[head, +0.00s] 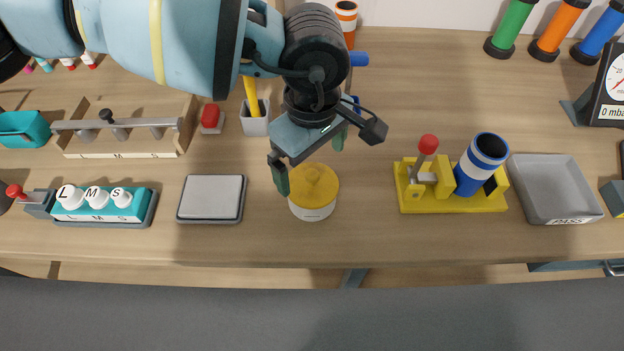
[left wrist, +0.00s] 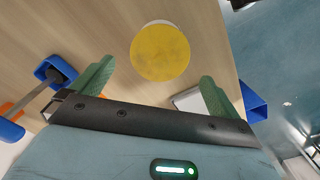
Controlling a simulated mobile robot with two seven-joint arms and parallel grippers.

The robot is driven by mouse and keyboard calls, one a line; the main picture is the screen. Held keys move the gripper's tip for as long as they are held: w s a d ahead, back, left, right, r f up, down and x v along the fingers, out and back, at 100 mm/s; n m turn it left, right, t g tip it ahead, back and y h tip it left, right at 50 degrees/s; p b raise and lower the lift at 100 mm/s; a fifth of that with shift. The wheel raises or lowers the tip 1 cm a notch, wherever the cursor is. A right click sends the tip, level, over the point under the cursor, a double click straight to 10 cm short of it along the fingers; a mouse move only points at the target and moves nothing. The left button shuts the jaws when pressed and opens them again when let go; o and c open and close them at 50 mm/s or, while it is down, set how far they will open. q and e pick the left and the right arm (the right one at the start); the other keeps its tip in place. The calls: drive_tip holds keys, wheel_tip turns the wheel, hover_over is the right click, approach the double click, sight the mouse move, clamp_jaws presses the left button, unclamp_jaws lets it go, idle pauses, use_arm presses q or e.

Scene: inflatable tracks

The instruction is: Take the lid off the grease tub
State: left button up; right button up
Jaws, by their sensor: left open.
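The grease tub (head: 312,211) is a small white tub on the table in the middle of the head view. In the left wrist view the lid (left wrist: 160,52) shows as a yellow disc just beyond the fingers. My left gripper (head: 310,160) is open and empty, above and slightly behind the tub. Its green fingers (left wrist: 155,88) are spread wide, with the lid lying ahead between their lines. The fingers look apart from the lid. My right gripper is in neither view.
A grey square pad (head: 211,197) lies left of the tub. A yellow fixture (head: 455,205) with a red-knobbed lever and a blue-white cylinder stands to the right, beside a grey PASS tray (head: 553,188). A pencil cup (head: 255,122) stands behind. Table around the tub is clear.

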sight(312, 174)
use_arm(q)
drive_tip(key=shift+f, duration=2.15)
drive_tip(key=c, duration=0.9)
